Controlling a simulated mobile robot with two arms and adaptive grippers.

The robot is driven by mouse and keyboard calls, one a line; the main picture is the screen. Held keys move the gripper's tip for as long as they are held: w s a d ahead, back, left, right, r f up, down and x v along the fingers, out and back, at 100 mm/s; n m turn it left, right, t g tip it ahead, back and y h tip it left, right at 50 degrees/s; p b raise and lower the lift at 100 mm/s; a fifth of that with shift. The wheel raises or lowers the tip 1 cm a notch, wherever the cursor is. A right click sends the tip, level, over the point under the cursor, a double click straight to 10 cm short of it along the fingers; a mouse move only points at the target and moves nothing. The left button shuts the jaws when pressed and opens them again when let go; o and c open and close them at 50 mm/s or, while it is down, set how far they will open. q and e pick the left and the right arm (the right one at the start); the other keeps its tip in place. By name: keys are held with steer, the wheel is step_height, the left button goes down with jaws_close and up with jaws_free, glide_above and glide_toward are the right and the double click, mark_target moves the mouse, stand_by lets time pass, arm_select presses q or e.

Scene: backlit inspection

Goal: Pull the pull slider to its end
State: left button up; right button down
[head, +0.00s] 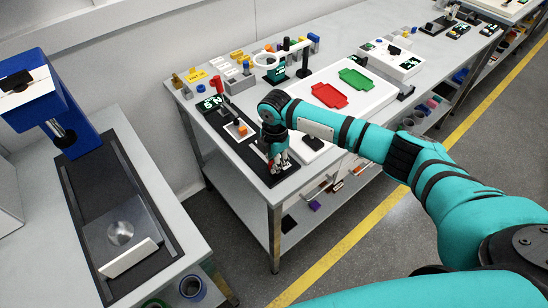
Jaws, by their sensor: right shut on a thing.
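My right gripper (280,164) reaches down over the front end of a long black fixture board (244,146) near the table's left front corner. It is shut on a small part there, which I take to be the pull slider; the fingers hide most of it, so how far along its travel it stands cannot be told. My left gripper is not in view.
A white panel with a red tray (329,95) and a green tray (356,79) lies to the right. A blue press (45,100) stands on the left bench.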

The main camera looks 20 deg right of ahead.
steer(key=shift+s+d+f, duration=0.1)
steer(key=shift+s, duration=0.15)
steer(key=shift+f, duration=0.1)
steer(key=c, duration=1.3)
jaws_free()
steer(key=shift+c, duration=0.2)
steer(key=shift+w+r, duration=0.1)
steer(key=shift+r, duration=0.25)
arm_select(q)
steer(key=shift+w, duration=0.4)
arm_select(e)
step_height(320, 180, up, 12)
steer(key=shift+f, duration=0.2)
